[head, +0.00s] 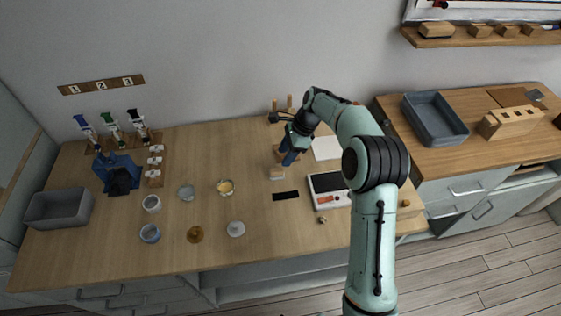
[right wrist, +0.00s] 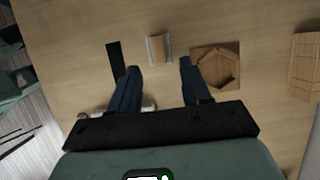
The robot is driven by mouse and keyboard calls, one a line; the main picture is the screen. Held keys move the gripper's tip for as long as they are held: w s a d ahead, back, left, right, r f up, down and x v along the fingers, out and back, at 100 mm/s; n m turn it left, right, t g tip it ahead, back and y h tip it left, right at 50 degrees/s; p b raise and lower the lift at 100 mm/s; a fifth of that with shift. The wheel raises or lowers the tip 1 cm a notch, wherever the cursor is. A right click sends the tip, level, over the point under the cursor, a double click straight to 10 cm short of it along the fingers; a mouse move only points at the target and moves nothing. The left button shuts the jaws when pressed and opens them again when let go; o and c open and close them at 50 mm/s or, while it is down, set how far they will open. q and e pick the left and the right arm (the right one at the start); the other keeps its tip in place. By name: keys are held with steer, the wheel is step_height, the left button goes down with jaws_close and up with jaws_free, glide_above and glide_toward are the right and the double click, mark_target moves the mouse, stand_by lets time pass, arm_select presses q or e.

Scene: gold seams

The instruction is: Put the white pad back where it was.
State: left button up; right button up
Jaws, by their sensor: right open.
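A small block with a wooden top and a pale whitish pad under it (head: 277,174) lies on the wooden table and looks like the white pad. It also shows in the right wrist view (right wrist: 160,49), just beyond the fingertips and between their lines. My right gripper (head: 288,160) is low over the table, close behind the block; its dark blue fingers (right wrist: 158,68) are apart with nothing between them. A flat white sheet (head: 327,148) lies to the right of the gripper. My left gripper is not in view.
A black strip (head: 286,196) and a white-framed tray (head: 327,190) lie near the block. A wooden holder with a hexagonal recess (right wrist: 217,66) is beside it. Small bowls (head: 225,187) stand left. A wall shelf (head: 480,39) holds several wooden blocks.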

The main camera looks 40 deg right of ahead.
steer(key=v, duration=0.5)
steer(key=shift+p, duration=0.3)
